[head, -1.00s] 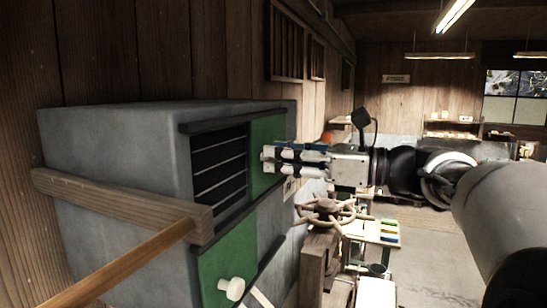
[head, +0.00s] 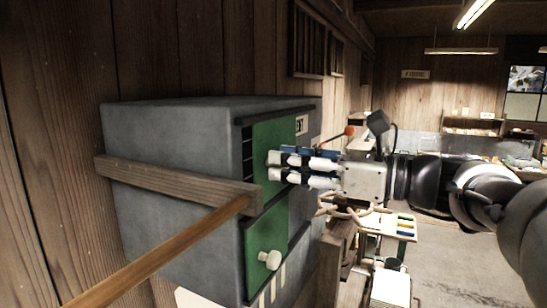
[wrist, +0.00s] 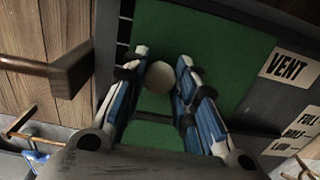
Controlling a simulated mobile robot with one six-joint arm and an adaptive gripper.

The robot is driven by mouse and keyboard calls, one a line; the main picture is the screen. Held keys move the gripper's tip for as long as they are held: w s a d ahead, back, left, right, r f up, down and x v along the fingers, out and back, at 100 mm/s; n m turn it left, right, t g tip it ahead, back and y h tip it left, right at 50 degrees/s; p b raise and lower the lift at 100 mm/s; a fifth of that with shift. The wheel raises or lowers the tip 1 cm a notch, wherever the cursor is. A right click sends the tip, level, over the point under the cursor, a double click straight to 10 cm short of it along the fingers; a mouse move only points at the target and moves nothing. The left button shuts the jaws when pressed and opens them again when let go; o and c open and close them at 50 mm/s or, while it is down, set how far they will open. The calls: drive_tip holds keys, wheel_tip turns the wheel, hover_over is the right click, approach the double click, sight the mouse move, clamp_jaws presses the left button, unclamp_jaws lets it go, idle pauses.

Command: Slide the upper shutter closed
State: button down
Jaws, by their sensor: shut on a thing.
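The upper shutter (head: 272,133) is a green panel in the front of a grey box (head: 170,145). It covers most of the upper opening; a narrow dark slatted strip (head: 247,150) shows at its left edge. My gripper (head: 270,166) reaches in from the right. In the wrist view my gripper (wrist: 163,57) has its blue-and-white fingers on both sides of the shutter's pale round knob (wrist: 159,80) and is shut on it. The green shutter (wrist: 225,55) fills the middle of that view.
A lower green shutter (head: 258,235) with a white knob (head: 270,260) sits below. A wooden bar (head: 170,178) and a slanting pole (head: 160,250) stand out at the left. A VENT label (wrist: 287,66) is right of the upper shutter. A spoked wheel (head: 345,214) stands behind.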

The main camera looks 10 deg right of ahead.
sight(258, 165)
drive_tip(key=s+a, duration=0.2)
drive_tip(key=s, duration=0.1)
drive_tip(key=shift+a, duration=0.1)
drive_tip(key=shift+w, duration=0.15)
drive_tip(key=c, duration=1.6)
unclamp_jaws()
drive_tip(key=o, duration=0.3)
drive_tip(key=shift+s, duration=0.2)
drive_tip(key=shift+w, duration=0.1)
